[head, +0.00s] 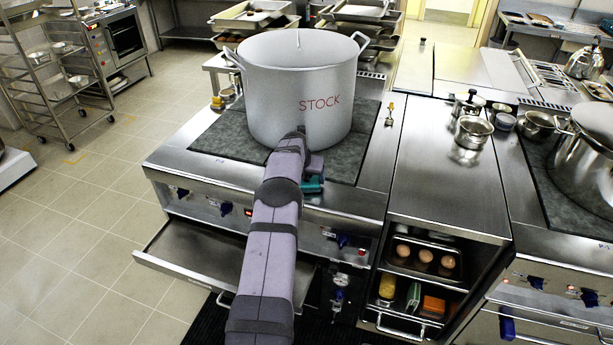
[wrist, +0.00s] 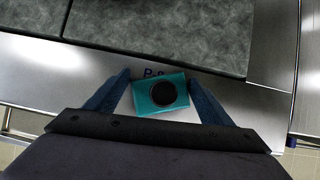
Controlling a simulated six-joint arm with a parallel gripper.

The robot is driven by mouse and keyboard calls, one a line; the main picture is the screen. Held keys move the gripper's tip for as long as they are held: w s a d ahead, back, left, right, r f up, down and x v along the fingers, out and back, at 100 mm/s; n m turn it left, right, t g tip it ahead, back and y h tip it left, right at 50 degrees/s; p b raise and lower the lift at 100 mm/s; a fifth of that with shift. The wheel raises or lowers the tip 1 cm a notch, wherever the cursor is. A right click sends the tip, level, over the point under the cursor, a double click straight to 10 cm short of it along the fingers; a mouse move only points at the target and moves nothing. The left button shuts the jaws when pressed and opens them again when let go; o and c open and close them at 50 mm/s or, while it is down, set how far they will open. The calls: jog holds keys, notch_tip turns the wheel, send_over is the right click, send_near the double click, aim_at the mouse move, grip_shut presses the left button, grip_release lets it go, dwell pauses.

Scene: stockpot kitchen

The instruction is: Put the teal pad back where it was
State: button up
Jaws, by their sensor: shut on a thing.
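In the head view the teal pad (head: 313,187) shows at the end of my arm, over the steel front ledge of the stove. Whether it touches the ledge I cannot tell.
A large pot marked STOCK (head: 300,90) stands on the dark hob plate (head: 215,140), just beyond my gripper. An open drawer (head: 200,262) juts out below at left. The steel counter (head: 440,185) at right is mostly clear, with small pots (head: 473,131) at its back.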

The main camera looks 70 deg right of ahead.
jog(key=shift+f, duration=0.1)
jog(key=o, duration=1.1)
jog(key=shift+r, duration=0.25)
jog(key=shift+v, duration=0.9)
jog(key=b+v, duration=0.3)
jog(key=v, duration=0.7)
